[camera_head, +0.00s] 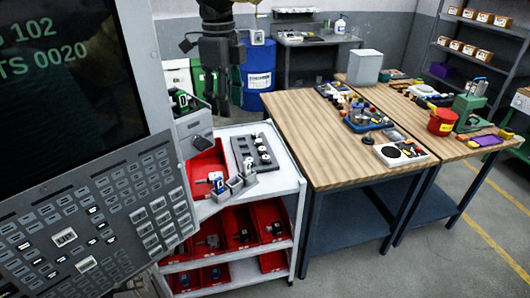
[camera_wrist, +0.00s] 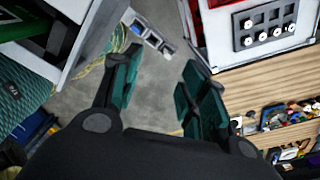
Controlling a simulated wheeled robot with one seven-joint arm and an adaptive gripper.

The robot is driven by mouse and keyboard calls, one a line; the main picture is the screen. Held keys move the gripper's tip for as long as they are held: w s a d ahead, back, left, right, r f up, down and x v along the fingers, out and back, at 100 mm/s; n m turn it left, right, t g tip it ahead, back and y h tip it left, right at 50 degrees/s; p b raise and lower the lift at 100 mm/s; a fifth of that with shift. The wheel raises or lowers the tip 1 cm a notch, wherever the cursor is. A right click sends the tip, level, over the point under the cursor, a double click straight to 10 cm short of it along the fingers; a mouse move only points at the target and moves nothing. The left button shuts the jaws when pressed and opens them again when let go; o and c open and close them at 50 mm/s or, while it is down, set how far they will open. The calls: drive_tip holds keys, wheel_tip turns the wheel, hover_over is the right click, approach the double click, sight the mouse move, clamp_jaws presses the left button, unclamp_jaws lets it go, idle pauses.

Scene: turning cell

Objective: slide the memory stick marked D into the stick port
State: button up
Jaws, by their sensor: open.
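My gripper (camera_head: 222,92) hangs fingers-down at the top, in front of the blue drum. In the wrist view my gripper (camera_wrist: 162,62) has its green-padded fingers wide apart, with nothing between them but floor beyond. I cannot make out a letter D on any stick. A small blue-and-white piece (camera_head: 217,182) stands in a grey holder (camera_head: 236,187) at the cart's front edge; whether it is a memory stick I cannot tell. The holder also shows in the wrist view (camera_wrist: 152,39), beyond the fingertips. I cannot identify the stick port on the machine's control panel (camera_head: 100,215).
A white cart (camera_head: 290,188) bears a grey tray (camera_head: 241,150) with white round-topped pieces and a red bin (camera_head: 207,160); more red bins sit below. Cluttered wooden tables (camera_head: 300,125) stand to the right. The machine panel blocks the left side.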

drive_tip(key=w+d+f+n+b, duration=0.1)
drive_tip(key=w+d+f+n, duration=0.1)
drive_tip(key=f, duration=0.6)
drive_tip(key=w+d+f+n+b, duration=0.2)
drive_tip(key=d+f, duration=0.4)
drive_tip(key=f, duration=0.3)
drive_tip(key=shift+w+d+n, duration=0.2)
drive_tip(key=shift+d+n, duration=0.15)
drive_tip(key=shift+n, duration=0.55)
drive_tip(key=shift+f, duration=0.1)
